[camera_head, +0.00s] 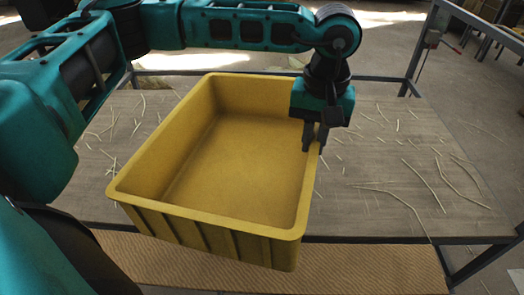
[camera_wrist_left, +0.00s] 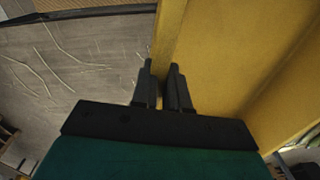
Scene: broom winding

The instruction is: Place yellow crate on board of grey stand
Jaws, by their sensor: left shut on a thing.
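The yellow crate (camera_head: 235,165) is empty and open at the top, in the middle of the head view. Its near end reaches past the near edge of the grey board (camera_head: 385,185). My left gripper (camera_head: 315,138) comes down from above and is shut on the crate's right wall. In the left wrist view the fingers (camera_wrist_left: 164,90) sit on either side of the yellow wall (camera_wrist_left: 172,30). Whether the crate touches the board below cannot be told. My right gripper does not show.
Thin straw pieces (camera_head: 425,185) lie scattered over the board. A dark metal frame (camera_head: 420,45) rises at the board's back right corner. A lower ribbed tan surface (camera_head: 370,268) shows below the near edge. The board's right side is clear except for straw.

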